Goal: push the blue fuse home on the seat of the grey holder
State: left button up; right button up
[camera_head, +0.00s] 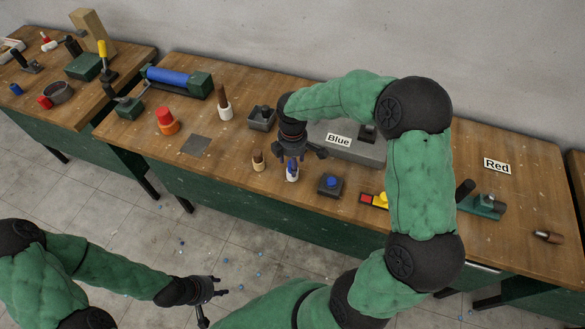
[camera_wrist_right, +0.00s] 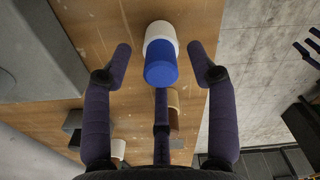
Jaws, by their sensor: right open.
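The blue fuse (camera_head: 292,165) stands upright in a small pale grey-white holder (camera_head: 292,177) near the table's front edge. In the right wrist view the blue fuse (camera_wrist_right: 160,68) sticks out of the round pale holder (camera_wrist_right: 160,32). I cannot tell how deep it sits. My right gripper (camera_head: 291,158) points down right over the fuse. In the wrist view its fingers are spread open around the fuse, with visible gaps on both sides. My left gripper (camera_head: 217,286) is open and empty, low over the floor, away from the table.
A brown peg in a cream holder (camera_head: 258,162) stands close left, and a dark box with a blue knob (camera_head: 331,185) close right. A grey block with a "Blue" sign (camera_head: 339,140) lies behind. Red and orange cups (camera_head: 166,121) and a grey plate (camera_head: 195,145) are further left.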

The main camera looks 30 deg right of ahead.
jog(key=shift+f, duration=0.65)
grip_shut()
jog(key=shift+r, duration=0.1)
